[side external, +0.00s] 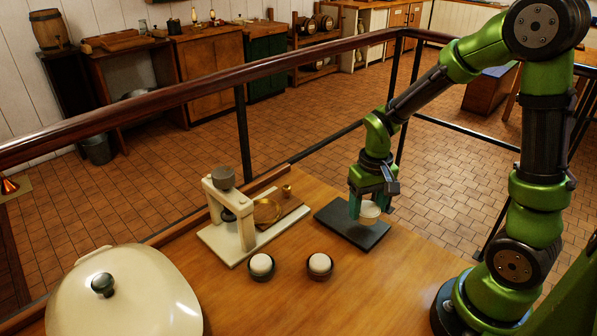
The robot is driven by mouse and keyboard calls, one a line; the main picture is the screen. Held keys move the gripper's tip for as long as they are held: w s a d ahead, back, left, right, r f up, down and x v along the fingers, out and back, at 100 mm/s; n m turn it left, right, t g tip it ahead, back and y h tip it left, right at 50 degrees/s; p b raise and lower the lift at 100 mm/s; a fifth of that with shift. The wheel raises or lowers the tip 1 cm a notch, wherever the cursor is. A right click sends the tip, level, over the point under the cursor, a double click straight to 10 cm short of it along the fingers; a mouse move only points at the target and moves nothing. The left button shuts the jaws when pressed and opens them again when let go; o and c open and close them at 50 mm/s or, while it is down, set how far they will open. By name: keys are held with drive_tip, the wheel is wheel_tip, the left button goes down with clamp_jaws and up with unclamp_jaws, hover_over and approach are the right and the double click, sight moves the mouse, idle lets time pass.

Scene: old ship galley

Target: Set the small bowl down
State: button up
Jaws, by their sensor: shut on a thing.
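The small bowl (370,211) is cream-coloured and sits between the fingers of my gripper (366,205). My gripper points down and is shut on the bowl, and one finger partly hides it. The bowl is over a dark flat slab (343,232) on the wooden table. I cannot tell whether the bowl touches the slab or hangs just above it.
A white press-like stand (246,227) is left of the slab, with a brass ring (267,211) beside it. Two dark cups with white round tops (262,265) (320,264) stand in front. A large cream lidded dish (125,300) fills the front left. A railing (250,85) runs behind the table.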

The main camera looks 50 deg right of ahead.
sight(368, 207)
drive_tip(key=shift+f, duration=1.5)
drive_tip(key=shift+f, duration=0.15)
drive_tip(key=o, duration=1.2)
wheel_tip(368, 207, up, 12)
drive_tip(key=shift+r, duration=0.1)
drive_tip(key=s+a+r+t, duration=0.2)
drive_tip(key=a+r, duration=0.1)
drive_tip(key=s+a+r+t+y, duration=0.1)
drive_tip(key=s+a+r+t, duration=0.1)
drive_tip(key=a+r, duration=0.1)
drive_tip(key=s+a+r+n+t+y, duration=0.1)
drive_tip(key=s+a+r+t, duration=0.1)
drive_tip(key=a+r+t, duration=0.1)
drive_tip(key=shift+s+r, duration=0.15)
